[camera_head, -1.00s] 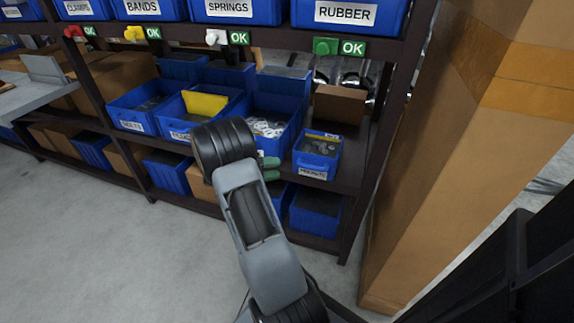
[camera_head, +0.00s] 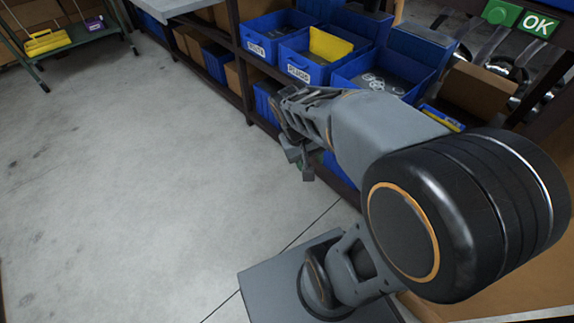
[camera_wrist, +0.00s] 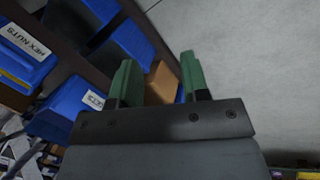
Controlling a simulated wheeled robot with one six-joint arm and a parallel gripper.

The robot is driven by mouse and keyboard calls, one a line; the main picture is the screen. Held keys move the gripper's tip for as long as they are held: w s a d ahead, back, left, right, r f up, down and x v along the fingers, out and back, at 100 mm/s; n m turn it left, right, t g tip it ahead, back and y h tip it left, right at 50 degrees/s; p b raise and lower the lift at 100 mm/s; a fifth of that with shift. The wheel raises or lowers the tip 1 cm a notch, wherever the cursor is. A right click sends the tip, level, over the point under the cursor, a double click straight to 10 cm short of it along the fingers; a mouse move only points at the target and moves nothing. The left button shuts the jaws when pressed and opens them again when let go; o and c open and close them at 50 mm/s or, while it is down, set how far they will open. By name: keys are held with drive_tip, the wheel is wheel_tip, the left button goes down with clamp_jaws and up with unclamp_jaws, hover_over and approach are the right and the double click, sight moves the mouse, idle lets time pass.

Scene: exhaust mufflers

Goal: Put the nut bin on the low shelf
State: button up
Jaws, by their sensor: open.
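A blue bin labelled HEX NUTS (camera_wrist: 18,62) is at the upper left of the wrist view. In the head view, blue bins stand on the middle shelf, but their blurred labels do not let me tell which is the nut bin. My gripper (camera_wrist: 158,65) is open with nothing between its green fingers. In the head view my gripper (camera_head: 300,164) hangs low in front of the rack, apart from the bins. The low shelf lies below the bins, holding blue bins (camera_head: 217,62) and cardboard boxes. My arm hides much of its right part.
A bin with a yellow divider (camera_head: 330,43) and a bin of ring-shaped parts (camera_head: 385,78) stand on the middle shelf. A cart (camera_head: 75,38) with a yellow object is at the back left. The grey floor (camera_head: 130,180) is clear at left.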

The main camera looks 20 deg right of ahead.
drive_tip(key=s+a+r+n+t+y, duration=0.1)
drive_tip(key=a+t+y, duration=0.1)
drive_tip(key=a, duration=0.4)
drive_tip(key=shift+a+r+n+t+y, duration=0.3)
drive_tip(key=shift+n+t, duration=0.1)
drive_tip(key=shift+t, duration=0.4)
drive_tip(key=w+p+v, duration=0.2)
drive_tip(key=p+v, duration=0.8)
drive_tip(key=w+r+p+v, duration=0.1)
drive_tip(key=w+p+v, duration=0.2)
drive_tip(key=p+v, duration=0.8)
drive_tip(key=w+r+p+v, duration=0.1)
drive_tip(key=w+p+v, duration=0.1)
drive_tip(key=p+v, duration=0.8)
drive_tip(key=shift+a+r+t, duration=0.15)
drive_tip(key=shift+r+t, duration=0.25)
drive_tip(key=shift+r, duration=0.05)
